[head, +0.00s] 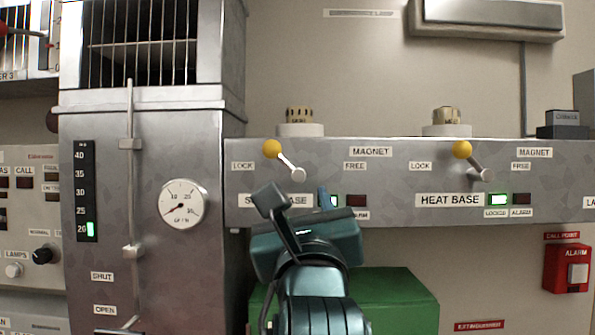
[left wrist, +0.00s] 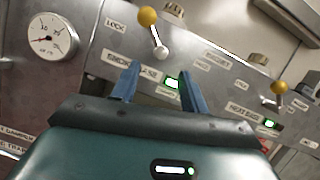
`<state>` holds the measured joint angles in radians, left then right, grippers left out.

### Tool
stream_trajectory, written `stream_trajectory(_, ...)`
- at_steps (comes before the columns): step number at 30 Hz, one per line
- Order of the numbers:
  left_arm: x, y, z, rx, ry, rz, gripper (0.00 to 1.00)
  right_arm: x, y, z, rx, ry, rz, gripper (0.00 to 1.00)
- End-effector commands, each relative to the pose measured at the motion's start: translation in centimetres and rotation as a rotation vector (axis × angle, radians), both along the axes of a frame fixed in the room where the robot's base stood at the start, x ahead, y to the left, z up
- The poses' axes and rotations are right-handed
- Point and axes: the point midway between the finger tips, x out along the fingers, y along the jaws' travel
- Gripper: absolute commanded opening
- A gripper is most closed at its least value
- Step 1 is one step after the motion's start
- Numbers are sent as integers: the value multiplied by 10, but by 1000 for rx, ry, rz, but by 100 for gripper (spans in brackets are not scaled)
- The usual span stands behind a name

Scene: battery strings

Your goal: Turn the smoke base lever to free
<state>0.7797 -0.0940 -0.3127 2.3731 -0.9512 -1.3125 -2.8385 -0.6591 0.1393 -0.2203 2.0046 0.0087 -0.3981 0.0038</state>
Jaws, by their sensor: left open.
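The smoke base lever is a short metal rod with a yellow knob (head: 272,149) on the grey panel, tilted up-left toward the LOCK label. Its pivot (head: 298,174) is at the lower right, and the FREE label (head: 355,166) is to the right. A green lamp below it is lit. My left gripper (head: 296,196) is just below the lever, partly covering the smoke base label. In the left wrist view its two blue fingers (left wrist: 156,84) are apart and empty, with the lever's yellow knob (left wrist: 148,15) above and beyond them. My right gripper is not in view.
A similar heat base lever (head: 463,149) stands to the right, also toward LOCK, with a green lamp (head: 497,199) lit. A metal cabinet with a gauge (head: 183,204) is at the left. A green box (head: 402,300) is below, and a red alarm call point (head: 567,268) is at the far right.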

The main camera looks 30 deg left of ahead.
Motion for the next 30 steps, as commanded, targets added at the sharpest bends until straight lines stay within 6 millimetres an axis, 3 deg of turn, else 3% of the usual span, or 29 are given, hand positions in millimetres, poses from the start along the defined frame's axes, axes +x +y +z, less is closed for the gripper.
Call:
stream_trajectory(6,36,27,21,-1,1,1,45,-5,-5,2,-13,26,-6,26)
stream_trajectory(13,63,46,33,0,0,-1,45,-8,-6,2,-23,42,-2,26)
stream_trajectory(26,73,53,36,-1,-2,-3,45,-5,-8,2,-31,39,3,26)
stream_trajectory(30,72,52,36,-1,-1,-3,36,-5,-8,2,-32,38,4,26)
